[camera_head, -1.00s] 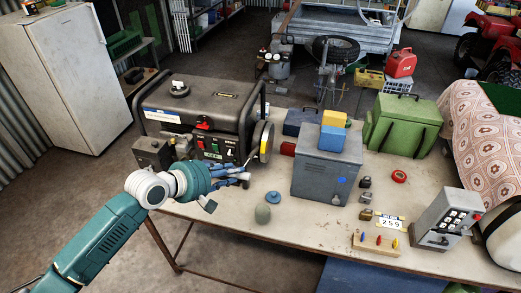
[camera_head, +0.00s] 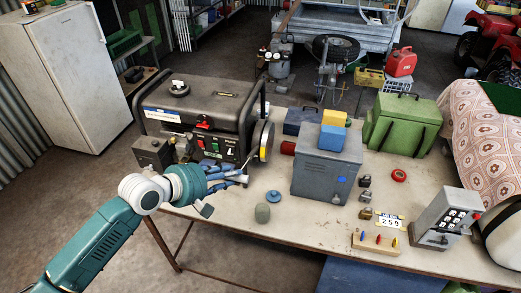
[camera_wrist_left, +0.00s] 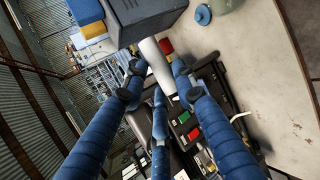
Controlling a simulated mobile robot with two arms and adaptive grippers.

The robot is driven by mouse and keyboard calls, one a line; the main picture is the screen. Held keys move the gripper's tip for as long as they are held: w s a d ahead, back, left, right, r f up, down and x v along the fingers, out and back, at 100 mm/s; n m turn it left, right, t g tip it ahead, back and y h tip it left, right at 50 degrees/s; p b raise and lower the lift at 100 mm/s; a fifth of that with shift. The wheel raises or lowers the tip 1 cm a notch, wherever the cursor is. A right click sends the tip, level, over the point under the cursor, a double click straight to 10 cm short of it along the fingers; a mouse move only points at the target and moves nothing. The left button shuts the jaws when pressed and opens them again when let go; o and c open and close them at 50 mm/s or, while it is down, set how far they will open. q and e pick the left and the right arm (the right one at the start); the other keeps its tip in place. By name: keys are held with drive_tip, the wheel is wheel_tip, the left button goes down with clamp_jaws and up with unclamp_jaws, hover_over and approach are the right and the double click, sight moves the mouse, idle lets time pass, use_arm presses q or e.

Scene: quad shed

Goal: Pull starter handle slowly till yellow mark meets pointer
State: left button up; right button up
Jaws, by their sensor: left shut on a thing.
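The black generator (camera_head: 205,112) stands on the left of the table. On its right side is a round grey starter wheel (camera_head: 268,138) with a yellow mark (camera_head: 263,153) on its rim. I cannot make out the pointer clearly. My left gripper (camera_head: 240,180) is in front of the generator panel, just below and left of the wheel. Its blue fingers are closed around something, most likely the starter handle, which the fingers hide. In the left wrist view the fingers (camera_wrist_left: 155,85) converge near the pale wheel edge (camera_wrist_left: 156,58). My right gripper is not in view.
A grey metal box (camera_head: 325,175) with blue and yellow blocks on top stands right of the wheel. A grey-green round object (camera_head: 262,213) and a blue disc (camera_head: 273,197) lie near the gripper. The front table edge runs below my arm.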

use_arm(q)
drive_tip(key=shift+f, duration=0.2)
drive_tip(key=w+d+f+b, duration=0.3)
drive_tip(key=w+b, duration=0.3)
drive_tip(key=w, duration=0.4)
drive_tip(key=shift+f, duration=0.55)
drive_tip(key=shift+d, duration=0.1)
drive_tip(key=o, duration=1.1)
drive_tip(key=shift+o, duration=0.5)
drive_tip(key=shift+r, duration=0.15)
drive_tip(key=shift+w, duration=0.1)
drive_tip(key=shift+r, duration=0.1)
